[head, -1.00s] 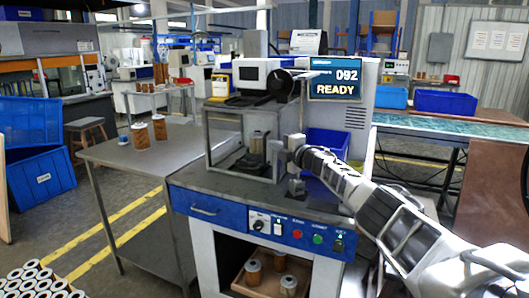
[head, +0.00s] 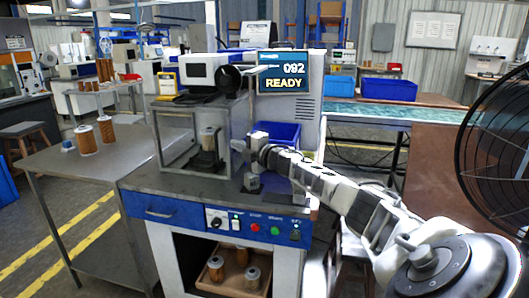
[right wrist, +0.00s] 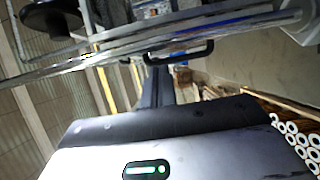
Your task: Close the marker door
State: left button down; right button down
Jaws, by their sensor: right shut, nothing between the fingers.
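The marker (head: 305,115) is a grey bench machine with a blue front panel and a screen reading "092 READY". Its metal-framed enclosure (head: 159,140) holds a cartridge (head: 207,138) standing on a dark fixture. In the right wrist view a door frame bar (right wrist: 100,60) crosses the picture with a black handle (right wrist: 205,50) on it. My right gripper (head: 240,147) is at the right side of the enclosure. In the wrist view its dark fingers (right wrist: 156,72) are shut and empty, close to the handle; contact is unclear. I cannot tell how far the door stands open. My left gripper is not in view.
A steel side table (head: 60,155) with two orange cartridges (head: 86,140) stands at left. A blue bin (head: 277,134) is behind my right wrist. A tray (head: 224,280) of cartridges sits in the cabinet below. A large black fan (head: 500,145) stands at right.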

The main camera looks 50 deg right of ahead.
jog(key=s, duration=1.1)
jog(key=shift+s+a+b, duration=0.2)
jog(key=shift+b, duration=0.25)
jog(key=s+a+f+m+g+y, duration=0.15)
jog(key=s+a+f+m, duration=0.3)
jog(key=a+f, duration=0.75)
jog(key=s+a+f+m+g+h, duration=0.1)
jog(key=s+a+f+m+g, duration=0.3)
jog(key=a+f, duration=0.75)
jog(key=s+a+f+m+g+y, duration=0.1)
jog(key=s+a+m, duration=0.2)
jog(key=s+a, duration=0.3)
jog(key=s+a+f+m+g+y, duration=0.1)
jog(key=s+a+m, duration=0.3)
jog(key=a, duration=1.2)
jog(key=shift+s+f+y, duration=0.6)
jog(key=shift+s+y, duration=0.15)
jog(key=shift+s, duration=0.25)
jog(key=shift+d, duration=0.15)
